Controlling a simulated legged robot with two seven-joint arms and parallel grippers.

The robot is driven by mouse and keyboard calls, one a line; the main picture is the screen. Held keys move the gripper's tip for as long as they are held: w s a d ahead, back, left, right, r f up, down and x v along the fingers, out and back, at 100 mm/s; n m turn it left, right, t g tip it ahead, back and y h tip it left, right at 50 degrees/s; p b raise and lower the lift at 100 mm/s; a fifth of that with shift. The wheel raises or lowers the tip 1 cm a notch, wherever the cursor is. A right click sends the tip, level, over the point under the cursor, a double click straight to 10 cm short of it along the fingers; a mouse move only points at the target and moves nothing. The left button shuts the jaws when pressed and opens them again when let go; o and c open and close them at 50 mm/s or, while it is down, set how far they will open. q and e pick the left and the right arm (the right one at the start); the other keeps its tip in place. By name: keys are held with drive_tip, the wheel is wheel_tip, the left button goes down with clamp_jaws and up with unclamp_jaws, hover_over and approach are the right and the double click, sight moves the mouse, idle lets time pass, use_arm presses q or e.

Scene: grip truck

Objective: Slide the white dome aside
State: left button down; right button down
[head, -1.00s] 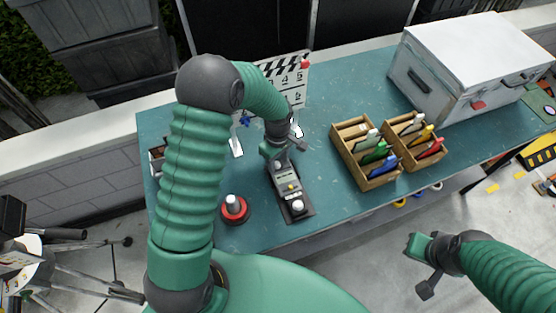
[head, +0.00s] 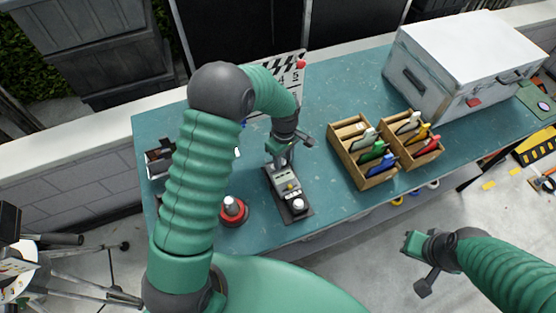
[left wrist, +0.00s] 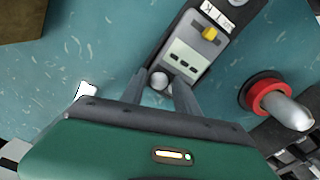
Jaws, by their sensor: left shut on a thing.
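A small grey control box (head: 286,186) stands on the green table, with a yellow knob (left wrist: 209,34) and a white dome at its near end (head: 298,204). My left gripper (head: 281,158) is over the box's far end. In the left wrist view, its two fingers (left wrist: 160,88) are closed around a small whitish rounded piece (left wrist: 158,80) at the end of the box's slotted panel. The fingers partly hide this piece. My right gripper (head: 414,243) hangs in front of the table, away from the box, and its fingers are too small to read.
A red-based button with a pale top (head: 234,209) stands left of the box. Wooden trays (head: 345,160) with coloured pieces are to the right, and a white case (head: 455,65) is behind them. A clapperboard (head: 285,70) stands at the back.

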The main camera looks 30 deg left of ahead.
sight(284, 160)
use_arm(q)
drive_tip(key=shift+w, duration=0.15)
drive_tip(key=c, duration=1.2)
unclamp_jaws()
drive_tip(key=shift+w, duration=0.15)
wheel_tip(284, 160, up, 17)
drive_tip(key=shift+f+b, duration=0.1)
drive_tip(key=shift+b, duration=0.45)
